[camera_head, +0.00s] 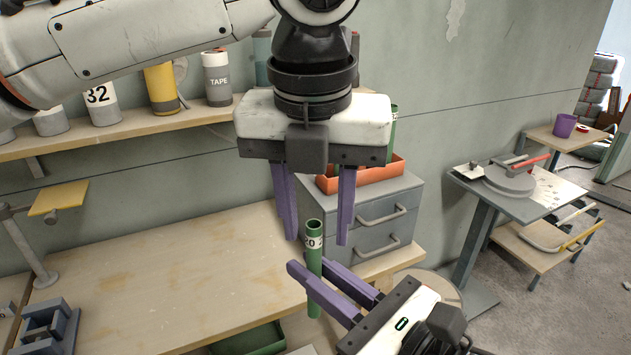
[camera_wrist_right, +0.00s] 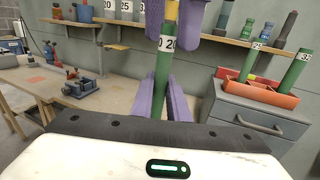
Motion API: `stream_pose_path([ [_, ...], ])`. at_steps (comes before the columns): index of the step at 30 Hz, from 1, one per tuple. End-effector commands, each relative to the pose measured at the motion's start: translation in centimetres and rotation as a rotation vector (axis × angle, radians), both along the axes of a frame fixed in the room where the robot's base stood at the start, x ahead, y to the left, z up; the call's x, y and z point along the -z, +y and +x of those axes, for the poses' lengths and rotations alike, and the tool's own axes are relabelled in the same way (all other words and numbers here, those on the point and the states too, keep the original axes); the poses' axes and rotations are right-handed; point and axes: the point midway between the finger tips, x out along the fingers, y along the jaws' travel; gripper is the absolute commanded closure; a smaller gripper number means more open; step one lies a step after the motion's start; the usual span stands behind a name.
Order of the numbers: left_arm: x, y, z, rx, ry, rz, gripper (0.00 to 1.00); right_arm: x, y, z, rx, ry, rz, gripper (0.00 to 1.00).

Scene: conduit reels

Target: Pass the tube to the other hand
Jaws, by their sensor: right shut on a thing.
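The tube (camera_head: 314,234) is green with a white band marked 20, and it stands nearly upright in the air. My right gripper (camera_head: 311,268) comes in from the lower right and is shut on the tube below its band. In the right wrist view the tube (camera_wrist_right: 163,75) rises between its purple fingers. My left gripper (camera_head: 317,240) points down from above, its purple fingers wide apart. The tube's top end is between them in the picture, with a gap on each side. The left fingers also show at the top of the right wrist view (camera_wrist_right: 180,20).
A wooden workbench (camera_head: 190,270) lies below, with a grey vise (camera_head: 45,330) at left. A shelf (camera_head: 130,130) holds several containers. A grey drawer unit (camera_head: 375,215) carries an orange tray (camera_wrist_right: 258,93) with green tubes. A side table (camera_head: 500,195) stands at right.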

Motion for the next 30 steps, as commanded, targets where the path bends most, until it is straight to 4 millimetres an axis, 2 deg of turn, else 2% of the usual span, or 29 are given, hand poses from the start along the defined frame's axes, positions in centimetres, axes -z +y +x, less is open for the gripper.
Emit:
stream_pose_path([
  [3,1.7,0.0,0.2,0.0,0.0,0.001,0.63,0.0,0.0,0.0,0.0,-0.001,0.001,1.0],
  [7,2.8,-0.1,0.4,-0.001,-0.001,0.0,0.63,0.0,0.0,0.0,0.0,-0.001,0.001,1.0],
  [18,3.4,-0.1,0.5,0.0,-0.001,-0.001,0.63,0.0,0.0,0.0,0.0,-0.001,0.001,1.0],
  [20,3.4,-0.1,0.5,0.0,-0.001,-0.001,0.71,0.0,0.0,0.0,0.0,-0.001,0.001,1.0],
  [25,3.4,-0.2,0.5,0.0,-0.001,-0.002,1.0,0.0,0.0,0.0,-0.001,0.0,0.0,1.0],
  [27,3.4,-0.2,0.5,0.001,0.0,-0.003,1.0,0.0,0.0,0.0,-0.001,-0.001,0.001,1.0],
  [28,3.3,-0.2,0.4,0.002,-0.001,-0.004,1.0,0.0,0.0,0.0,-0.002,-0.001,0.001,0.84],
  [30,3.3,-0.3,0.4,0.003,0.0,-0.004,1.0,0.0,0.1,0.0,-0.002,-0.001,0.001,0.72],
])
